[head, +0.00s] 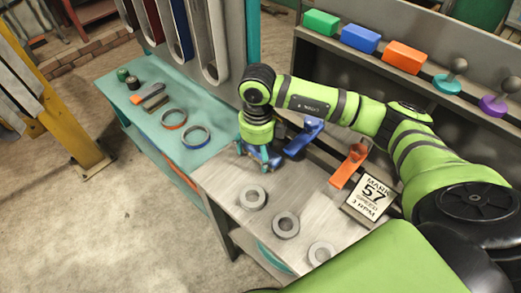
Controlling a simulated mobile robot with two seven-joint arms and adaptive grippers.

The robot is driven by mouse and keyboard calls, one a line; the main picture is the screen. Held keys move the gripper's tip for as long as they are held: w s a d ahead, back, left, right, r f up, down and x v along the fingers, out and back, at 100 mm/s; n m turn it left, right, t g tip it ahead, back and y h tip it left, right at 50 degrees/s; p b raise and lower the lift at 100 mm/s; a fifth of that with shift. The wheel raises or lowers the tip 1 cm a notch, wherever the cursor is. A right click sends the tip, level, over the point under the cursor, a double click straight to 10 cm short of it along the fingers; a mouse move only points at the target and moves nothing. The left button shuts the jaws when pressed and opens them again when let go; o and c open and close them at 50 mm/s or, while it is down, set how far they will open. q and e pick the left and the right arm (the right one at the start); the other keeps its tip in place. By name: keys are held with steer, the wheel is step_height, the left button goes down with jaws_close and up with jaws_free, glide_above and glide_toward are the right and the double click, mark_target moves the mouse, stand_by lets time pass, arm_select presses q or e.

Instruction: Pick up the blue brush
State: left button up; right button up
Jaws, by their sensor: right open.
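A blue tool that looks like the blue brush (303,138) lies at the back of the grey worktop, just right of my right gripper. My right gripper (262,165) points down over the worktop. It is open, and its fingers are apart from the blue tool. A small blue patch shows by the fingers, and I cannot tell whether it is part of the gripper. My left gripper is out of view.
An orange tool (349,167) of similar shape lies to the right, near a white sign (371,198). Several grey rings, one of them nearby (252,197), lie on the worktop's front. Coloured blocks, including a green one (321,22), stand on the shelf behind.

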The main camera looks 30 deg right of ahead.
mark_target(258, 151)
steer(key=c, duration=1.3)
steer(key=shift+c, duration=0.2)
step_height(258, 151, up, 10)
steer(key=shift+b, duration=1.05)
steer(key=o, duration=0.6)
steer(key=c, duration=0.4)
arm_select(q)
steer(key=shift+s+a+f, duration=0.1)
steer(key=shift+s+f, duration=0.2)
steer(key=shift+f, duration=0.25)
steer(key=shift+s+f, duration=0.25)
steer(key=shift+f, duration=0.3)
